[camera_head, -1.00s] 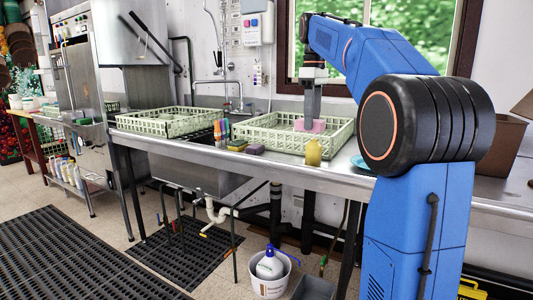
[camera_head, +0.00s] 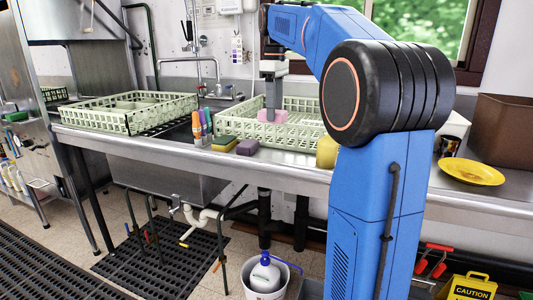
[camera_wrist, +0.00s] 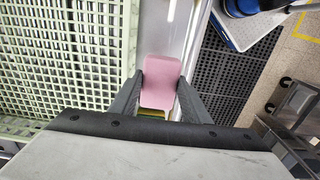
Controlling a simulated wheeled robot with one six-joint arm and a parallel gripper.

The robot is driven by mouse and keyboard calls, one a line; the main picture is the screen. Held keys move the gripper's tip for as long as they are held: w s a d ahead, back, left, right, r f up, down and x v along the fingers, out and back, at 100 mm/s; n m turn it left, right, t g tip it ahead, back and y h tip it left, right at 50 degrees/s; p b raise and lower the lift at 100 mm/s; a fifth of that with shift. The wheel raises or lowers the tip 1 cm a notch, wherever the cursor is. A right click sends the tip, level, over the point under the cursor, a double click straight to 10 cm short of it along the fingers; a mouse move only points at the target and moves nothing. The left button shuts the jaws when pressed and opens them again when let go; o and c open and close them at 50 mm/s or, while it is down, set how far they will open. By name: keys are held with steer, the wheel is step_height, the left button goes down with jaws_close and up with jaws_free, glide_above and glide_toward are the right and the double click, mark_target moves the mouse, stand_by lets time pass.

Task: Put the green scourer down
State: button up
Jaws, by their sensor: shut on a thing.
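My gripper (camera_head: 271,112) is shut on a pink pad (camera_wrist: 160,84), which shows between the two fingers in the wrist view. In the head view the pink pad (camera_head: 272,116) appears in front of the right-hand rack, raised above the counter. A yellow sponge with a green scouring top (camera_head: 223,144) lies on the steel counter near its front edge. A purple sponge (camera_head: 247,147) lies just right of it. In the wrist view a yellow and green thing (camera_wrist: 155,114) partly shows below the pink pad. No green scourer is visible in my jaws.
Pale green racks stand at left (camera_head: 131,123) and right (camera_head: 300,142) on the counter. Upright coloured markers (camera_head: 202,127) stand behind the sponges. A yellow bottle (camera_head: 327,152) is partly hidden by my arm. A yellow plate (camera_head: 470,172) lies at right.

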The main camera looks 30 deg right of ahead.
steer(key=shift+w+f, duration=0.2)
steer(key=shift+f, duration=5.75)
steer(key=shift+f, duration=0.1)
steer(key=o, duration=1.2)
